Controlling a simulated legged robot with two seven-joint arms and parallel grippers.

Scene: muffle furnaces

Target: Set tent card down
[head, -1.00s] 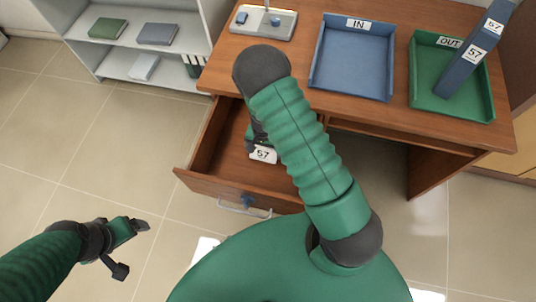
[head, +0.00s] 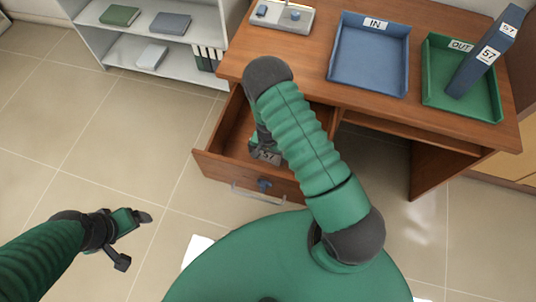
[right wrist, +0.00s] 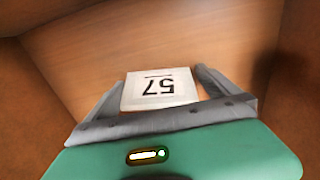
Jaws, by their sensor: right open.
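The white tent card (head: 267,156) marked 57 is inside the open desk drawer (head: 238,171), low and in shade. In the right wrist view the card (right wrist: 160,88) stands between the two grey fingers of my right gripper (right wrist: 158,84), its number upside down. The fingers are apart, one on each side, with a gap visible at the right finger. Whether the card touches the drawer floor is hard to tell. In the head view my right arm partly hides the drawer. My left gripper (head: 134,240) is open and empty over the floor at the left.
The drawer's wooden walls enclose my right gripper. On the desk (head: 318,92) stand a blue IN tray (head: 369,90) and a green OUT tray (head: 460,104) holding a blue binder (head: 484,54) marked 57. A grey shelf unit (head: 150,68) is at upper left.

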